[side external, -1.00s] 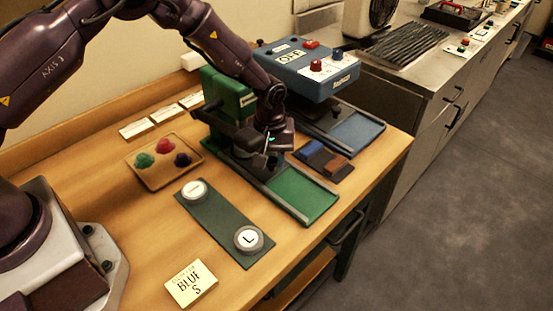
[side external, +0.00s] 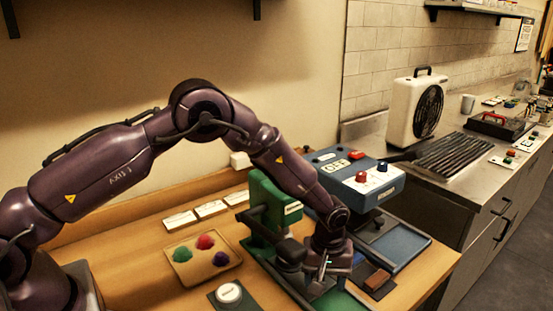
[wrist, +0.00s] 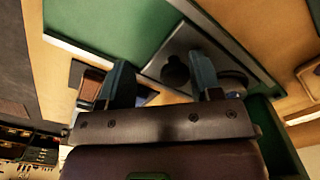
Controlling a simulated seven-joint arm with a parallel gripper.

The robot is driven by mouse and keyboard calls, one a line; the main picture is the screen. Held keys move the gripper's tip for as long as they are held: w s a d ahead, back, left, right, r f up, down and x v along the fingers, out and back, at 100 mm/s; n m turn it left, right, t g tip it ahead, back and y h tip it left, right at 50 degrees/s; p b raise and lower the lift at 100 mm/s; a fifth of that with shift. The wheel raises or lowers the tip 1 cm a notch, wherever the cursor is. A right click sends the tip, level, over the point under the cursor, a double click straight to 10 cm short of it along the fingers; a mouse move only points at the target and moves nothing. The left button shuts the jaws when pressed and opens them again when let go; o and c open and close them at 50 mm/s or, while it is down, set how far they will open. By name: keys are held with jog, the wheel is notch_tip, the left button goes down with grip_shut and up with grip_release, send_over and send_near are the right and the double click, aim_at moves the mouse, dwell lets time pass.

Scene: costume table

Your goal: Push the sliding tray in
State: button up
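A green press-like machine (side external: 268,208) stands on the wooden table, with a long green tray or rail (side external: 343,300) extending from its foot toward the lower edge of the side view. My gripper (side external: 322,280) is low over this green track, in front of the machine. In the wrist view my gripper (wrist: 163,82) has its two fingers apart. A grey metal plate (wrist: 188,48) with a dark round knob (wrist: 175,71) shows beyond and between the fingers, beside a green panel (wrist: 110,22). I cannot tell whether a finger touches the knob or plate.
A blue machine (side external: 362,180) with its own blue tray (side external: 408,246) stands close to the right. A dish of coloured pompoms (side external: 187,266) and a round white button (side external: 229,293) lie to the left. A small brown block (side external: 377,281) sits near my gripper.

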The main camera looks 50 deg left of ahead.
jog(key=d, duration=0.9)
notch_tip(320, 180, up, 13)
jog(key=s+a+r+m+t, duration=0.1)
jog(key=s+a+r+m, duration=0.1)
jog(key=s+a+r, duration=0.3)
jog(key=s+a+r+m+t, duration=0.1)
jog(key=s+a+r, duration=0.4)
jog(key=r, duration=0.7)
jog(key=shift+s+a+r+m+t, duration=0.35)
jog(key=shift+a+m, duration=0.45)
jog(key=shift+a, duration=0.35)
jog(key=shift+w+f, duration=0.1)
jog(key=shift+w, duration=0.05)
